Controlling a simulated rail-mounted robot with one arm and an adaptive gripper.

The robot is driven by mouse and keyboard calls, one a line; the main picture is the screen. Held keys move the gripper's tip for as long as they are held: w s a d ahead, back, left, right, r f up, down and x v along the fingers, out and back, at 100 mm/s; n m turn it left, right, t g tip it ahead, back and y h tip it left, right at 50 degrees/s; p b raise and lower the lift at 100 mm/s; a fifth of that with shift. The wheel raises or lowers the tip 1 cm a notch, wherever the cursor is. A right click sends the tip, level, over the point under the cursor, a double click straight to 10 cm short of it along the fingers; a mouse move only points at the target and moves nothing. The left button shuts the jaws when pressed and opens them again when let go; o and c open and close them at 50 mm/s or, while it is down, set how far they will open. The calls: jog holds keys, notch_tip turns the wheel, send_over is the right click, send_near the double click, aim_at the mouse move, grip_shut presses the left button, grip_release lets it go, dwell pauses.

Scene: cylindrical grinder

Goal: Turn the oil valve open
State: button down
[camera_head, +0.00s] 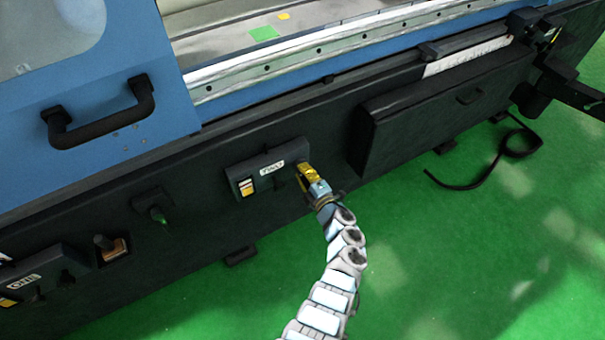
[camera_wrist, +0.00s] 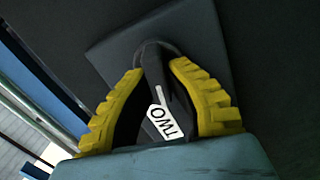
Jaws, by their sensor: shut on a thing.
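The valve handle (camera_wrist: 153,58) is a dark, narrow lever on a dark grey square plate (camera_wrist: 208,32), with a white label bearing black letters. In the wrist view my gripper (camera_wrist: 160,88) has one yellow ribbed finger on each side of the handle and is shut on it. The handle looks slightly tilted in that view. In the head view my gripper (camera_head: 305,173) is at the right end of a small dark panel (camera_head: 237,172) on the machine's front. The panel carries a white label. My gripper hides the handle in that view.
A dark box (camera_head: 430,120) projects to the right of my gripper. A black cable (camera_head: 490,170) lies on the green floor (camera_head: 450,260), which is mostly open.

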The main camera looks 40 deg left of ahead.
jog(key=shift+f+n+b, duration=0.2)
jog(key=shift+n+b, duration=0.45)
jog(key=shift+n, duration=0.25)
jog(key=c, duration=1)
grip_release()
jog(key=shift+a+r, duration=0.1)
jog(key=shift+c, duration=0.2)
jog(key=v, duration=1.2)
